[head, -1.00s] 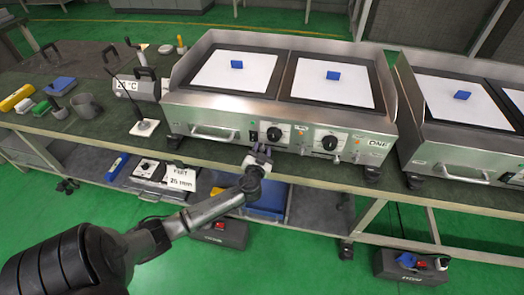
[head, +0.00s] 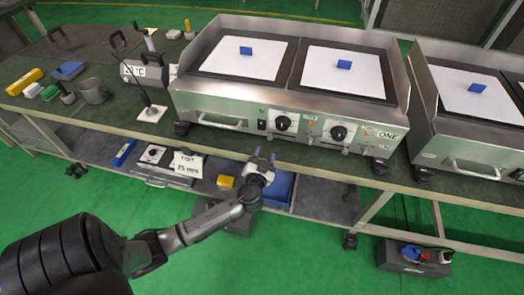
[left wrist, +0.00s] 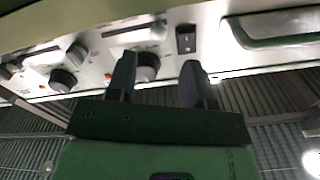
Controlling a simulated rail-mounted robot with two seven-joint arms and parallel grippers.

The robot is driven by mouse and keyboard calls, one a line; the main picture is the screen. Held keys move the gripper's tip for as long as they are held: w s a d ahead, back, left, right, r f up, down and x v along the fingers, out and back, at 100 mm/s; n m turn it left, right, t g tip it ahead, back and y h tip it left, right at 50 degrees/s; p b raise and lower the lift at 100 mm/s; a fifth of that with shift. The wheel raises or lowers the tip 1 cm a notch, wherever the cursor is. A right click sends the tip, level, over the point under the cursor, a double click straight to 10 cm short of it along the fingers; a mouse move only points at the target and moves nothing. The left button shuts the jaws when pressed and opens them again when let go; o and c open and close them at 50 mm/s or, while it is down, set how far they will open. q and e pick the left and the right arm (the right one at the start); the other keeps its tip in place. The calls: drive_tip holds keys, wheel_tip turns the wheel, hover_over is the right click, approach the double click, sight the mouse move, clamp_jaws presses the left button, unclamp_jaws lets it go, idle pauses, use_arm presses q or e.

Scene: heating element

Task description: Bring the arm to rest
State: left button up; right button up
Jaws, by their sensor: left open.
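My left arm comes in from the lower left of the head view. Its gripper (head: 262,160) is open and empty, apart from the front of the table and below the control panel of the griddle (head: 245,125). In the left wrist view the two fingers (left wrist: 160,80) stand apart with nothing between them. Behind them show the griddle's front panel with its dark knobs, a black switch (left wrist: 186,39) and a handle (left wrist: 275,25). My right gripper is in neither view.
The table's front edge (head: 300,160) runs close behind the gripper. A lower shelf holds a blue bin (head: 279,187), a yellow block (head: 225,182) and a sign reading 25 mm (head: 186,164). A second griddle (head: 470,140) stands at right.

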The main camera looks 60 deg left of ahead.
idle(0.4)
use_arm(q)
drive_tip(key=shift+d, duration=0.1)
drive_tip(key=s+d+r+m+g+h+p, duration=0.3)
drive_tip(key=s+d+r+g+h+p, duration=0.4)
drive_tip(key=s+d+p, duration=0.5)
drive_tip(key=s+d+r+m+g+h+p, duration=0.3)
drive_tip(key=s+d+r+h+p, duration=0.2)
drive_tip(key=s+d+r+p, duration=0.7)
wheel_tip(320, 180, up, 33)
drive_tip(key=s+a+p, duration=0.1)
drive_tip(key=p, duration=3.3)
drive_tip(key=shift+s+a, duration=0.25)
drive_tip(key=shift+a, duration=0.05)
